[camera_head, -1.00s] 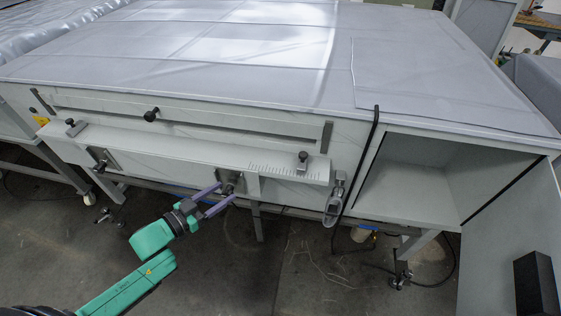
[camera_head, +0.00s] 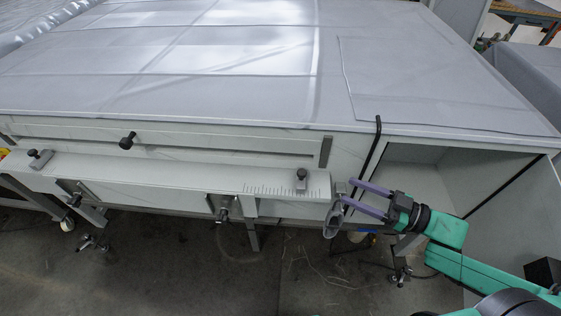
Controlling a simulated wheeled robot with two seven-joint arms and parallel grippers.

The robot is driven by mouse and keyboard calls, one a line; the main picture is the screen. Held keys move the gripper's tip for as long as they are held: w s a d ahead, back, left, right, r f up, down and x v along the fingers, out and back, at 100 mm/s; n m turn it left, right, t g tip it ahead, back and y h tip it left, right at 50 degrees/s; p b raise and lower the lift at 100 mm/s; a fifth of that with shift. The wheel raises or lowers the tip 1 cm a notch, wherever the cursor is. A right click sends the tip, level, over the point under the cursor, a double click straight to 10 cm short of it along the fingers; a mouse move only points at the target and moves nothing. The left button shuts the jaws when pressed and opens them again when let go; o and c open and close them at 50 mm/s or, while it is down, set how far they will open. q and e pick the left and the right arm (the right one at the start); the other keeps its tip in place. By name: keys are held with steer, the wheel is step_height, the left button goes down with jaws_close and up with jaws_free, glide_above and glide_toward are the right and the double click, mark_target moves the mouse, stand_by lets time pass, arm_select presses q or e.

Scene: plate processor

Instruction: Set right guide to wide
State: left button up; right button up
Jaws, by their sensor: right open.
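The right guide (camera_head: 301,180) is a small grey block with a dark knob on top. The left guide (camera_head: 40,158) is a similar block at the ledge's left end. My right gripper (camera_head: 347,191) comes in from the right, its two purple fingers apart and pointing left. Its tips are just beyond the ledge's right end, to the right of the right guide, and hold nothing. My left gripper is out of view.
A grey handle (camera_head: 334,221) hangs just below my right fingers, near a black cable (camera_head: 376,150). Dark knobs (camera_head: 223,215) stick out below the ledge, another (camera_head: 127,140) above it. An open compartment (camera_head: 420,170) lies behind my right arm.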

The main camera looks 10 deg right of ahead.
mark_target(302, 172)
steer(key=b+x, duration=0.1)
steer(key=x, duration=0.3)
steer(key=b+x, duration=0.1)
steer(key=x, duration=0.3)
steer(key=r+x, duration=0.1)
steer(key=x, duration=0.4)
steer(key=shift+s+a+b, duration=0.35)
steer(key=shift+a+b, duration=0.05)
steer(key=shift+w+a+f, duration=0.1)
steer(key=shift+w+a, duration=0.3)
steer(key=shift+a, duration=0.1)
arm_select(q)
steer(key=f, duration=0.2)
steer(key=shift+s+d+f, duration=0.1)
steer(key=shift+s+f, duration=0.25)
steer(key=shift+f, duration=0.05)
arm_select(e)
jaws_close()
steer(key=shift+s, duration=0.1)
